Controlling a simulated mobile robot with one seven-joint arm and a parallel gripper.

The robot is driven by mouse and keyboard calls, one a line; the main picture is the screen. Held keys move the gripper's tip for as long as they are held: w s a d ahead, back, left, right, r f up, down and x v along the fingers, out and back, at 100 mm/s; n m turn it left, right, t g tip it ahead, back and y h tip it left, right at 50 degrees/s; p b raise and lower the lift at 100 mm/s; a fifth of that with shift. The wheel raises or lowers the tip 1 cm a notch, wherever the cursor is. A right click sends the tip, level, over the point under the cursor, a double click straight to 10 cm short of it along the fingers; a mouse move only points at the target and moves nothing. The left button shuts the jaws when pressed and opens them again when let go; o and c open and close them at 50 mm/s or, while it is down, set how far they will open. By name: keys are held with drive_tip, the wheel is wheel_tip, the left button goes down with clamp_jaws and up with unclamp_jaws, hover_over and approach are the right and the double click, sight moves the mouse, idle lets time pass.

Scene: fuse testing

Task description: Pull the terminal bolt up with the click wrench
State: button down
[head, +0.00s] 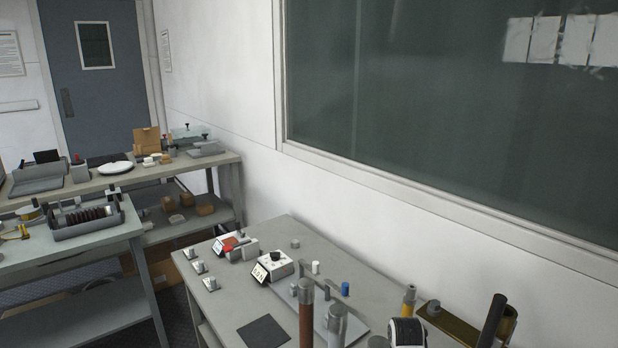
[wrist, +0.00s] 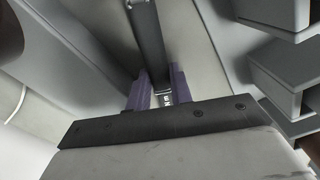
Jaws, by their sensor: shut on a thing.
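My gripper (wrist: 160,80) shows in the wrist view, its two purple fingers shut on a long dark grey bar. The bar, which looks like the click wrench (wrist: 148,40), runs from between the fingers to the top edge of the view. A small light marking shows on a part between the fingers. I cannot make out the terminal bolt in either view. My gripper does not show in the head view.
In the head view, the near bench (head: 225,300) holds a red-topped meter (head: 230,244), a white meter (head: 273,264), a dark mat (head: 263,333) and a brown upright tube (head: 306,318). A brass bracket (head: 450,325) stands at right. In the wrist view, grey blocks (wrist: 285,75) crowd the right.

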drive_tip(key=shift+r, duration=0.15)
drive_tip(key=shift+r+p, duration=2.35)
drive_tip(key=shift+p, duration=0.1)
drive_tip(key=shift+r, duration=0.1)
